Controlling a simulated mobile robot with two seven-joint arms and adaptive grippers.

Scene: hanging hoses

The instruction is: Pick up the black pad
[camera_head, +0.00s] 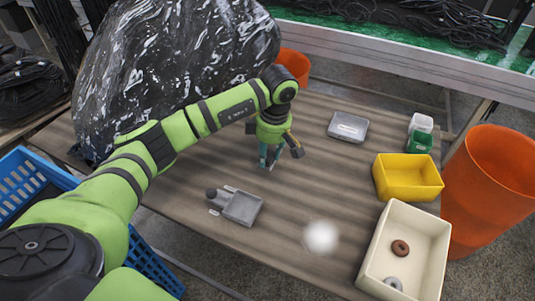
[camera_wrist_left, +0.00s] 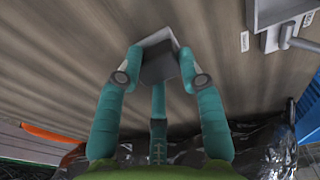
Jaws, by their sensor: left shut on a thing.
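My left gripper (camera_head: 268,162) is low over the middle of the wooden table in the head view, fingers pointing down. In the left wrist view its teal fingers (camera_wrist_left: 160,80) are closed on the sides of a small block, the black pad (camera_wrist_left: 158,68). The pad shows a dark grey face and a paler face beyond it. In the head view the fingers mostly hide it. I cannot tell whether it touches the table. My right gripper is in neither view.
A grey metal part (camera_head: 242,207) lies near the table's front. A grey labelled case (camera_head: 348,127), a yellow bin (camera_head: 408,178) and a cream bin (camera_head: 372,262) holding two rings are to the right. An orange bucket (camera_head: 490,185) stands beyond. A black plastic-wrapped bulk (camera_head: 165,60) is behind my arm.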

